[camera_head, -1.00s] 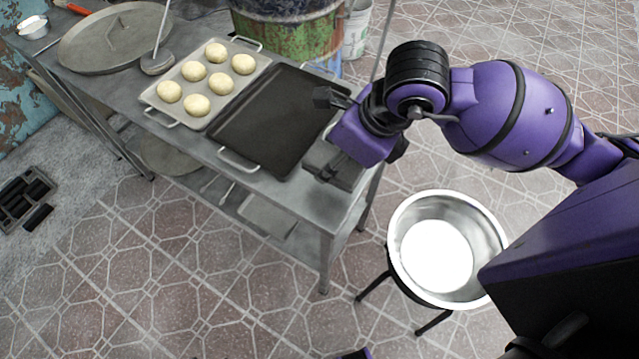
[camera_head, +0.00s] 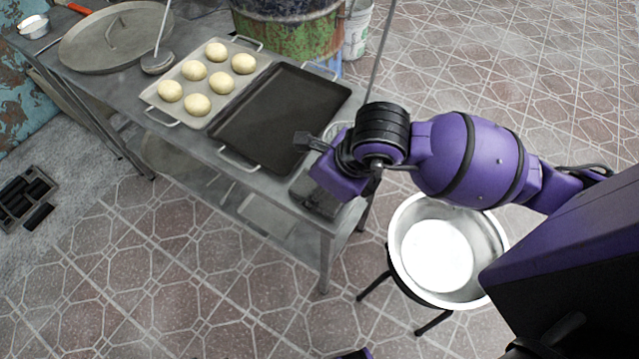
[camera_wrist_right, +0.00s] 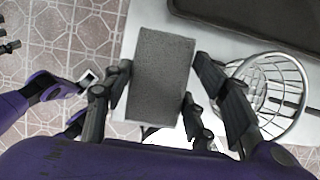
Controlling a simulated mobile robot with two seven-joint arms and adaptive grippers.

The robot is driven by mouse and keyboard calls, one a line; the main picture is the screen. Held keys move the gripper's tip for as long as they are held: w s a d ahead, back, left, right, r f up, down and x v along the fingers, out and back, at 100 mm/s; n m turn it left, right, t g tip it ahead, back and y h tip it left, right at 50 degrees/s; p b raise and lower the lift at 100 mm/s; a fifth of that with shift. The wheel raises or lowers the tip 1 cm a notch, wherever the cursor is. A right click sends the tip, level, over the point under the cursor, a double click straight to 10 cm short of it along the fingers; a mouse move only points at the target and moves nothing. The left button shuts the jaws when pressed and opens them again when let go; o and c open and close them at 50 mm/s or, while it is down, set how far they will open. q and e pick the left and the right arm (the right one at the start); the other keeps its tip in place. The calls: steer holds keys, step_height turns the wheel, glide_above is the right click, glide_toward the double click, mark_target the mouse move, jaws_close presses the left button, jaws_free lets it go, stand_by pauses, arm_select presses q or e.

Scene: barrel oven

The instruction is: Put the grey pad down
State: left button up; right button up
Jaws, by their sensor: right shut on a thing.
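My right gripper (camera_head: 312,172) is over the near right end of the metal table. In the right wrist view, its dark fingers (camera_wrist_right: 158,92) stand on both sides of the grey pad (camera_wrist_right: 163,75), a rough rectangular block, and are shut on it. In the head view, the pad (camera_head: 322,204) is mostly hidden under the gripper, close to the table's right corner. I cannot tell whether it touches the tabletop.
A black baking tray (camera_head: 280,118) lies beside the gripper, left of it. A wire basket (camera_wrist_right: 268,92) stands close to the pad. A pale tray (camera_head: 222,105) holds several dough balls. A metal bowl (camera_head: 440,250) stands on a stand right of the table (camera_head: 300,235).

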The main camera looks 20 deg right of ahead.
steer(key=o, duration=0.8)
steer(key=shift+f, duration=0.2)
steer(key=shift+c, duration=0.2)
steer(key=o, duration=0.4)
steer(key=shift+o, duration=0.2)
steer(key=shift+r, duration=0.1)
steer(key=v, duration=0.6)
steer(key=shift+w+r, duration=0.2)
steer(key=shift+r, duration=0.25)
steer(key=shift+s+d+r, duration=0.1)
steer(key=shift+s+r, duration=0.15)
steer(key=shift+r, duration=0.3)
